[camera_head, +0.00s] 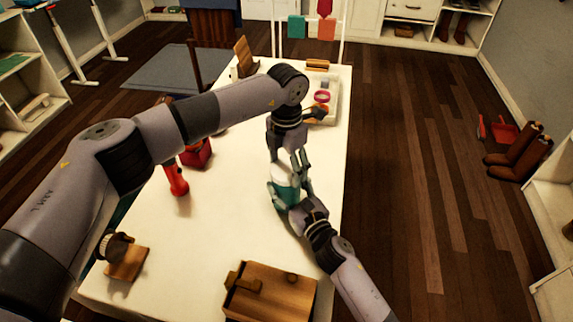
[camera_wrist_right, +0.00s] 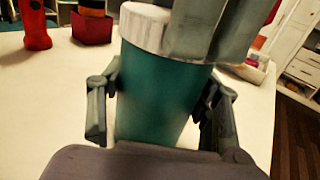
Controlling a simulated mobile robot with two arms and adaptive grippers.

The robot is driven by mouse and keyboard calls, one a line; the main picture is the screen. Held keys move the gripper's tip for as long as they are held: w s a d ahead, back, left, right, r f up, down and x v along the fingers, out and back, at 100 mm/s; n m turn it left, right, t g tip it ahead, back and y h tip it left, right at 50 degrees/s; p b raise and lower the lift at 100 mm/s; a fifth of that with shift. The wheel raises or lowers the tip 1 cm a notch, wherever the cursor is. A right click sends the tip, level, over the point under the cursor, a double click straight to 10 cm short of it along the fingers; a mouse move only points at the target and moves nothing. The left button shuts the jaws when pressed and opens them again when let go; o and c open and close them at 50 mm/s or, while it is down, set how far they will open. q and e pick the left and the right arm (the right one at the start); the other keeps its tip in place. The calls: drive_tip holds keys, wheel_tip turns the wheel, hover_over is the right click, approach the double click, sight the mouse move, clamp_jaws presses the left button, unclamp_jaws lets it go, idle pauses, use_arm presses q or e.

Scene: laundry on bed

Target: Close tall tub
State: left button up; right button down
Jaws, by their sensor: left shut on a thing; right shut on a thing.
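The tall tub (camera_head: 283,195) is a teal cylinder standing upright on the white table, with a whitish lid (camera_wrist_right: 147,26) on its top. In the right wrist view the teal body (camera_wrist_right: 155,95) sits between the two fingers of my right gripper (camera_wrist_right: 160,115), which is shut on it from the side. My left gripper (camera_head: 289,160) comes down from above and is shut on the lid; its fingers also show in the right wrist view (camera_wrist_right: 208,30) and cover part of the lid. Whether the lid is fully seated cannot be told.
The white table (camera_head: 225,225) holds a red flashlight (camera_head: 177,180), a red box (camera_head: 197,155), a wooden box (camera_head: 270,293) at the near edge, and a small wooden block (camera_head: 127,262) at the near left. A pale tray (camera_head: 331,112) lies beyond the tub.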

use_arm(q)
drive_tip(key=shift+m, duration=0.8)
drive_tip(key=o, duration=1.4)
wheel_tip(320, 180, up, 12)
use_arm(e)
drive_tip(key=shift+c, duration=2.2)
unclamp_jaws()
